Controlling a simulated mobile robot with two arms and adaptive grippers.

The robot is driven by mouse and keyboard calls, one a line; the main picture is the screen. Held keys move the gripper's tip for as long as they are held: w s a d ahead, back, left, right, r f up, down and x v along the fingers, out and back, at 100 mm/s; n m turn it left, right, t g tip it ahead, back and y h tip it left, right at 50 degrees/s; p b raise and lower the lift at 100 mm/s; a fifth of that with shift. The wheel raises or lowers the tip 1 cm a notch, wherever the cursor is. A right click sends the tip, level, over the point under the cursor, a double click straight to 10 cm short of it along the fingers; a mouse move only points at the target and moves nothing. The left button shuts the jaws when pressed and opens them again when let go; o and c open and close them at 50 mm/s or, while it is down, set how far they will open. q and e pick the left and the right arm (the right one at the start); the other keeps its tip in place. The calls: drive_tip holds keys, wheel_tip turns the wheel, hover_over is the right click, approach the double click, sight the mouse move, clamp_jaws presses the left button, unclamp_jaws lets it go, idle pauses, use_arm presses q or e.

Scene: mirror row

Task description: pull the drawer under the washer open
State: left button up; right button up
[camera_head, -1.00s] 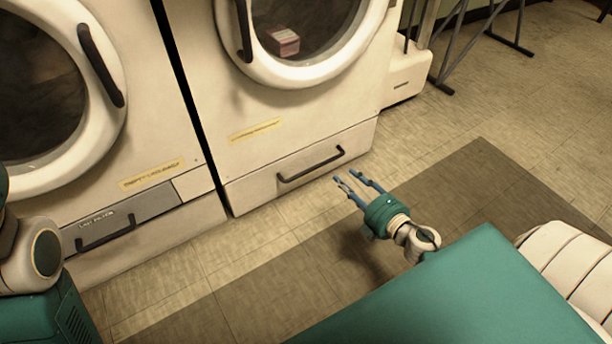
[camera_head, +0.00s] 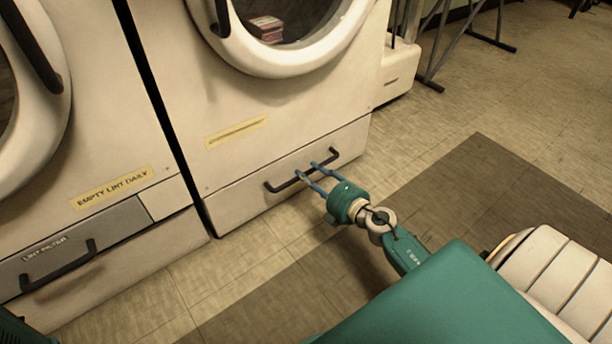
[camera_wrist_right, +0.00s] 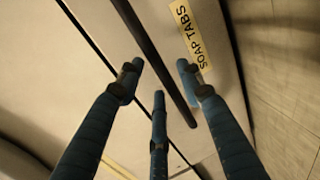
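The drawer (camera_head: 240,205) is the low cream front under the right-hand washer (camera_head: 175,75). It looks shut, flush with the washer body. Its dark bar handle (camera_head: 284,186) is partly hidden by my fingers. My right gripper (camera_head: 307,171) is open at the middle of the handle, with its blue fingers reaching toward the drawer front. In the right wrist view the handle (camera_wrist_right: 137,35) runs between the spread fingers, with gaps on both sides. A yellow "SOAP TABS" label (camera_wrist_right: 191,36) shows beside the handle.
A machine with a grey lint filter panel (camera_head: 120,217) and its own dark handle (camera_head: 58,268) stands at the left. A box (camera_head: 265,28) shows behind the washer's round door glass.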

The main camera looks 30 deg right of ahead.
drive_tip(key=shift+x, duration=1.25)
clamp_jaws()
drive_tip(key=shift+s, duration=0.1)
